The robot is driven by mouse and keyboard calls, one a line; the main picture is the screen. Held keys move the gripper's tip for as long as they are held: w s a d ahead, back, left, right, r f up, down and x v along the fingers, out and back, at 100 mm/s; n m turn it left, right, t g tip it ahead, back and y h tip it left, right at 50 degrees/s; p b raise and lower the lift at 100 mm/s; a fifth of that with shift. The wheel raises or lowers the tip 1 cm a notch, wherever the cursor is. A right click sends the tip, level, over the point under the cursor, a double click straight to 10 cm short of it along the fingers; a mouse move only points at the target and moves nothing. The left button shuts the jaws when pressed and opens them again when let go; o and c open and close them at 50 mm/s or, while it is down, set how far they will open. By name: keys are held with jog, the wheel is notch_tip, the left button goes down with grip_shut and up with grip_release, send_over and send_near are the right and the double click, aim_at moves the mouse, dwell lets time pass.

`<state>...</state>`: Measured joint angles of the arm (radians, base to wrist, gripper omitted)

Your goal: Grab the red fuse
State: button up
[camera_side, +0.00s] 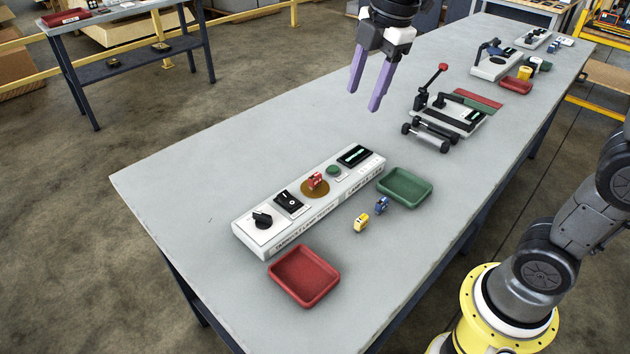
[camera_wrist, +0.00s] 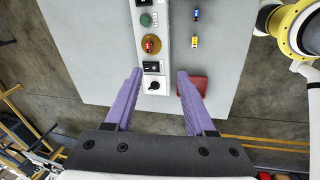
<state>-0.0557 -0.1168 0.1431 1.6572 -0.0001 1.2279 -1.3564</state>
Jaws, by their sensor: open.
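The red fuse (camera_side: 315,180) sits on a round brass-coloured pad (camera_side: 313,193) on the white tester box (camera_side: 345,204). In the wrist view the red fuse (camera_wrist: 149,44) shows on the same pad, beyond my fingertips. My gripper (camera_side: 363,92) has purple fingers, spread apart and empty, high above the table and behind the box in the side view. In the wrist view my gripper (camera_wrist: 159,73) frames the knob end of the box between its fingers.
A red tray (camera_side: 304,276) and a green tray (camera_side: 405,187) lie beside the box. The box carries a black knob (camera_side: 262,220), a switch (camera_side: 289,202) and a green button (camera_side: 334,170). A lever device (camera_side: 447,120) stands farther along the table (camera_side: 210,160). The left table area is clear.

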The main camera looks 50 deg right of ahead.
jog(key=w+a+f+n+g, duration=0.1)
jog(key=w+f+n, duration=0.1)
jog(key=w+f, duration=0.3)
jog(key=g, duration=0.2)
send_over(315, 176)
notch_tip(315, 176, down, 13)
jog(key=shift+s+r, duration=0.1)
jog(key=shift+s, duration=0.05)
jog(key=shift+f, duration=2.9)
jog(key=shift+c, duration=0.2)
grip_shut()
